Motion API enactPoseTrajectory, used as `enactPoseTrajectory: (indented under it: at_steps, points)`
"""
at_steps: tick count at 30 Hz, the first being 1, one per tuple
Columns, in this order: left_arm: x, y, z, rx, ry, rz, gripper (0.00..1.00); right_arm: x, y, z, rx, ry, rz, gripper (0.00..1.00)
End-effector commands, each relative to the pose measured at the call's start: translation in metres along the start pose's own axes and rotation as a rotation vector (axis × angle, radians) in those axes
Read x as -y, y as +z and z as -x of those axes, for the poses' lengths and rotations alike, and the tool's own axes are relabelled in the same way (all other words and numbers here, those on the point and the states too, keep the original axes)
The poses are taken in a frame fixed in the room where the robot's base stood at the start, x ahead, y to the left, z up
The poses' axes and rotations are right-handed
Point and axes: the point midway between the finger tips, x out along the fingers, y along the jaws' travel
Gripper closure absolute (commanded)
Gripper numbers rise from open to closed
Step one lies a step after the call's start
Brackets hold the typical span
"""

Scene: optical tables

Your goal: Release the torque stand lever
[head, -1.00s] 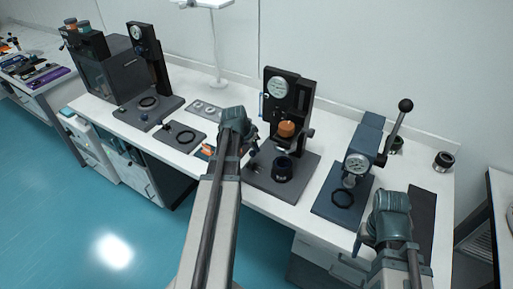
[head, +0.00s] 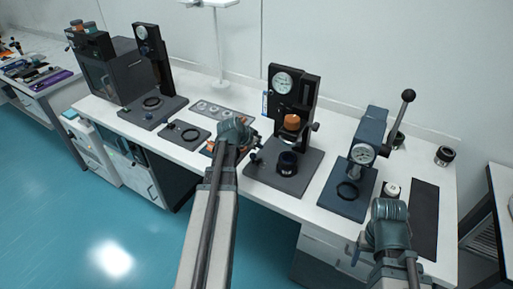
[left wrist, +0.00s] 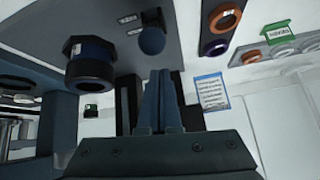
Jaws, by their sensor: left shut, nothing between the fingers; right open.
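The middle stand (head: 290,120) is dark, with a round dial and an orange piece (head: 292,122); a black cup (head: 288,162) stands on its base. A small dark ball-ended lever (head: 255,158) shows at the base's left side. In the left wrist view a blue ball (left wrist: 152,40) shows beyond the fingers, with the black cup (left wrist: 90,68) to its left. My left gripper (head: 250,143) is shut and empty near the ball; contact cannot be told. The left wrist view shows its fingers (left wrist: 160,95) together. My right gripper (head: 358,250) is open, low at right.
A blue press (head: 368,140) with a raised black-knobbed lever (head: 407,97) stands to the right, near a dark mat (head: 425,215). Another dial stand (head: 150,60) is at left. A tray of rings (head: 220,110) lies behind my left arm. The floor at left is clear.

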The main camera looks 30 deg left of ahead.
Motion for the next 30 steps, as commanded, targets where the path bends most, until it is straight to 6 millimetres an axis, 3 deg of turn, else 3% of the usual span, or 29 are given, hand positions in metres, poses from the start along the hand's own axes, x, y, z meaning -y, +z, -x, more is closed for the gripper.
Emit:
enactPoseTrajectory:
  at_steps: [13,30]
  points:
    - [0.001,-0.010,0.012,0.001,0.000,0.000,1.00,-0.002,0.001,0.016,0.000,0.000,0.000,0.28]
    - [0.001,-0.019,0.013,0.001,0.001,0.000,1.00,-0.002,0.001,0.022,0.000,0.000,0.000,0.28]
